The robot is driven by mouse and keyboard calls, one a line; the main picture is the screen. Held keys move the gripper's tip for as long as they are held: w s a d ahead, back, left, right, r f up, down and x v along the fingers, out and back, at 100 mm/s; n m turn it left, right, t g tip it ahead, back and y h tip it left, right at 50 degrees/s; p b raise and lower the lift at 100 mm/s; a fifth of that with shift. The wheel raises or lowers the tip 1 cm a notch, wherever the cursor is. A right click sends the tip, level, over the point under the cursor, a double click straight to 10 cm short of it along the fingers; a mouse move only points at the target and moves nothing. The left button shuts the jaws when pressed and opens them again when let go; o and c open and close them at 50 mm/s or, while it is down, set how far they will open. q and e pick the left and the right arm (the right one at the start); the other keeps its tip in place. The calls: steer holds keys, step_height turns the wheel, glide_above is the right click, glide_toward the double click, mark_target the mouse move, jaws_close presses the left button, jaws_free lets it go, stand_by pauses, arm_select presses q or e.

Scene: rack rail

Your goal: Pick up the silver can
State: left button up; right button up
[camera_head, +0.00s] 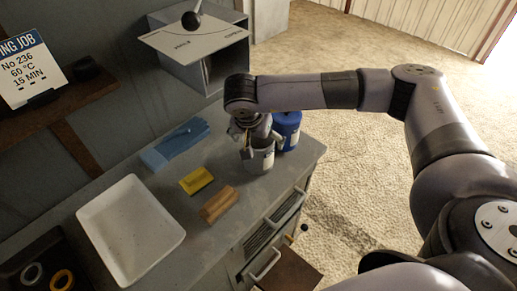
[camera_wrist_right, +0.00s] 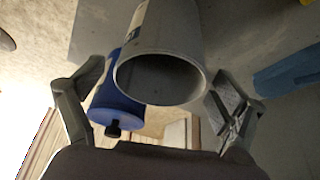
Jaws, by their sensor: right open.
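The silver can (camera_head: 260,160) stands upright on the grey worktop near its right end, with a pale label on its side. In the right wrist view its open round top shows, and the can (camera_wrist_right: 172,40) lies between my two fingers. My right gripper (camera_head: 248,145) is over the can from above, its fingers open on either side. In the right wrist view the right gripper (camera_wrist_right: 160,100) has gaps between its fingers and the can, with the right finger closer. My left gripper is not in view.
A blue can (camera_head: 288,128) stands right beside the silver can and also shows behind it in the right wrist view (camera_wrist_right: 118,95). A yellow block (camera_head: 196,180), a brown block (camera_head: 218,204), blue cloth (camera_head: 175,145) and white tray (camera_head: 131,231) lie to the left. A box with a sloping lid (camera_head: 195,42) is on the wall.

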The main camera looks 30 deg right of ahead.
steer(key=shift+x, duration=0.85)
steer(key=shift+a, duration=0.1)
steer(key=shift+c, duration=0.2)
steer(key=c, duration=1.7)
steer(key=shift+r, duration=0.1)
